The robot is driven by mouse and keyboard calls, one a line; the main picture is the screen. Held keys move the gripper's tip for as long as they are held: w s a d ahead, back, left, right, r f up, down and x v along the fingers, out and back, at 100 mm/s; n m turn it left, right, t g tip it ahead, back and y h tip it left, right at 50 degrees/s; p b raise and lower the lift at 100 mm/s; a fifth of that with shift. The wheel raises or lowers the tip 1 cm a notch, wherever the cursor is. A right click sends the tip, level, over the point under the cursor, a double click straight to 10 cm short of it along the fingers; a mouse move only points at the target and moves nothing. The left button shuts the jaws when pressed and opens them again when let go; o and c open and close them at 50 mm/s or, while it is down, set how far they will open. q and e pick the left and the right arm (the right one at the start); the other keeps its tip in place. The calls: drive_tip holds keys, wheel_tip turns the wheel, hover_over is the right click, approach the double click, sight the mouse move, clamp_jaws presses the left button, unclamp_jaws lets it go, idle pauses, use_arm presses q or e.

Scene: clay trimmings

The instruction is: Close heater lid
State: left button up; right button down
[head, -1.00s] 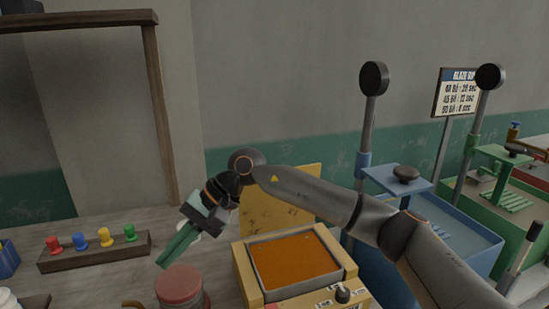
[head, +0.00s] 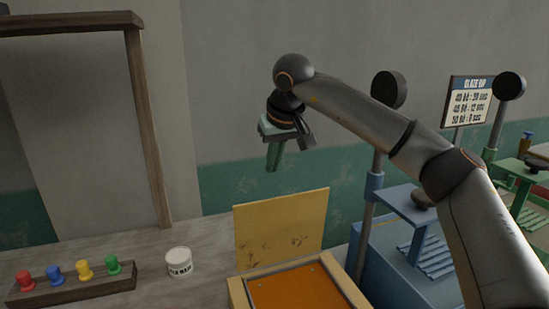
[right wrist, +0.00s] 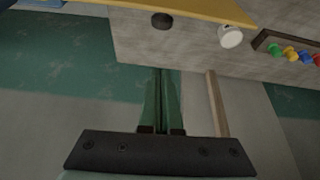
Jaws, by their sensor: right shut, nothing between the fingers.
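The heater is a yellow box (head: 237,294) with an orange inside (head: 295,292), at the bottom centre of the head view. Its yellow lid (head: 282,232) stands open and upright at the back edge. My right gripper (head: 272,170) is shut and empty, pointing down above the top of the lid and apart from it. In the right wrist view the green fingers (right wrist: 161,72) are together, and a yellow panel, likely the lid (right wrist: 195,8), crosses the top. The heater's front is cut off. My left gripper is not in view.
A white cup (head: 179,262) and a wooden rack with coloured pegs (head: 75,286) are on the table to the left. A blue press (head: 395,250) stands close on the heater's right. A sign (head: 467,101) and a green press (head: 520,180) are farther right.

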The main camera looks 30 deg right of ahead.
wheel_tip(320, 180, down, 6)
drive_tip(key=s, duration=0.1)
drive_tip(key=shift+s+p, duration=0.2)
drive_tip(key=shift+p, duration=0.2)
drive_tip(key=shift+a, duration=0.15)
